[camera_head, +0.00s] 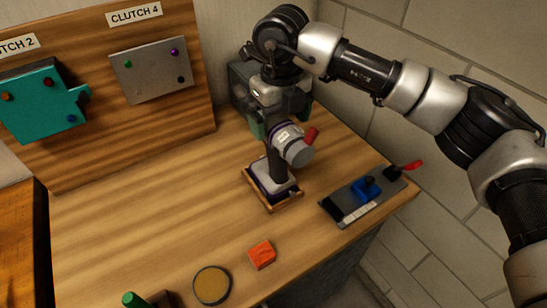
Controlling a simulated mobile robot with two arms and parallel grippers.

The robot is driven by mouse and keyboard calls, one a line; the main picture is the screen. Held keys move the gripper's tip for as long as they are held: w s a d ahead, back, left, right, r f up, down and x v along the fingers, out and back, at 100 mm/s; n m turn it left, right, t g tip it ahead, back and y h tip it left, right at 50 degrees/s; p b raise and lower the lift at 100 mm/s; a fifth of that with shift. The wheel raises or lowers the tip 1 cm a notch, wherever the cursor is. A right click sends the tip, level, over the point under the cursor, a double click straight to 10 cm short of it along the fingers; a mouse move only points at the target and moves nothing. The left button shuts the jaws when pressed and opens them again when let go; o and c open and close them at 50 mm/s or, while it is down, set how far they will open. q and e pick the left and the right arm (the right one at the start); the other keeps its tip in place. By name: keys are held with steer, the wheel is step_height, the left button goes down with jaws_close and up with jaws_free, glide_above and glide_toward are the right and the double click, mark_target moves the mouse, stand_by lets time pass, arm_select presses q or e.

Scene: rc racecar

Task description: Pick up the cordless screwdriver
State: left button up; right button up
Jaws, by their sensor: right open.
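The cordless screwdriver (282,137) stands upright near the middle of the workbench, with a grey rounded nose, a dark handle and a wide base. Its base sits in a small wooden holder (287,204). My right gripper (278,112) is open and points down directly above and behind the screwdriver's head. Its fingertips are partly hidden, and I cannot tell whether they touch the tool. My left gripper is not in view.
A dark box (240,88) stands behind the gripper. A grey fixture with a blue clamp (367,188) lies to the right. An orange block (262,254) and a round tan disc (212,285) lie in front. A wooden board (100,130) with clutch plates stands at back left. The bench's left-middle is clear.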

mark_target(270, 151)
step_height(270, 151, down, 3)
steer(key=shift+s+f+p, duration=0.1)
steer(key=shift+f+p, duration=0.1)
steer(key=shift+p, duration=0.45)
steer(key=shift+f, duration=0.2)
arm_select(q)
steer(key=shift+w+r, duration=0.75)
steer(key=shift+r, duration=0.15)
arm_select(e)
steer(key=shift+f, duration=0.1)
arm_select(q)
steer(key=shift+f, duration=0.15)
arm_select(e)
steer(key=c, duration=1.3)
steer(key=shift+a, duration=0.1)
steer(key=shift+c, duration=0.3)
